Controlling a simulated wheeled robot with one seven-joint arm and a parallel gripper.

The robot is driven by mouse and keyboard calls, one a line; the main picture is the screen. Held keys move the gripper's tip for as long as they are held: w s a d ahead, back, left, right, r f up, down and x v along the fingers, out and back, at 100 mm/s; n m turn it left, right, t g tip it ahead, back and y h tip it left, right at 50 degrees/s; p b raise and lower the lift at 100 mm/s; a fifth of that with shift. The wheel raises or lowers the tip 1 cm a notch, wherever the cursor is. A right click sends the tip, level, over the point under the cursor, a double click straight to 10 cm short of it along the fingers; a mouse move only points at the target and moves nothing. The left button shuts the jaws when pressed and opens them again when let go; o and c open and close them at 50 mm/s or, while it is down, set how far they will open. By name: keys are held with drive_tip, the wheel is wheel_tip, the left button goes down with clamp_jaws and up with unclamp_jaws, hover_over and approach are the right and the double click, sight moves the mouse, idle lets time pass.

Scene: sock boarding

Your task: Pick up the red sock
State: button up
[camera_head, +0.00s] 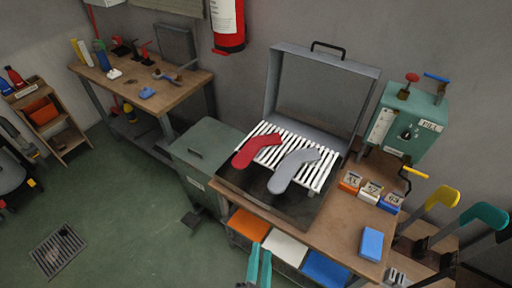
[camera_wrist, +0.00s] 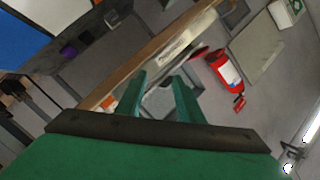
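The red sock (camera_head: 257,148) lies flat on the left part of a white slatted rack (camera_head: 322,172), inside an open grey press on the bench. A grey sock (camera_head: 293,169) lies beside it to the right on the same rack. My gripper (camera_head: 260,257) is low in the head view, in front of the bench and well apart from both socks. Its two green fingers also show in the wrist view (camera_wrist: 158,80), spread with an empty gap between them. A small dark red patch beyond the fingers in the wrist view is too small to identify.
The press lid (camera_head: 324,92) stands raised behind the rack. Three labelled boxes (camera_head: 369,192) and a blue block (camera_head: 371,244) sit right of it. A teal machine (camera_head: 408,122) stands behind them. Coloured bins (camera_head: 286,248) are under the bench front. The green floor at left is mostly clear.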

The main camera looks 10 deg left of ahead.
drive_tip(key=w+a+r+m+y, duration=0.25)
drive_tip(key=w+a, duration=0.25)
drive_tip(key=w, duration=0.5)
drive_tip(key=m+y, duration=0.2)
drive_tip(key=m, duration=0.1)
approach(243, 166)
drive_tip(key=shift+t, duration=0.3)
drive_tip(key=w+a, duration=0.1)
drive_tip(key=w+a+f, duration=0.1)
drive_tip(key=w, duration=0.1)
drive_tip(key=shift+w+f, duration=0.1)
drive_tip(key=shift+f, duration=0.15)
drive_tip(key=shift+w, duration=0.4)
drive_tip(key=shift+w+a+r, duration=0.1)
drive_tip(key=shift+w+a, duration=0.25)
drive_tip(key=shift+w, duration=0.1)
drive_tip(key=shift+d+x, duration=0.2)
drive_tip(key=shift+x, duration=0.85)
drive_tip(key=shift+d+x, duration=0.15)
drive_tip(key=shift+x, duration=0.85)
drive_tip(key=shift+w+a+r, duration=0.1)
drive_tip(key=shift+w, duration=0.15)
clamp_jaws()
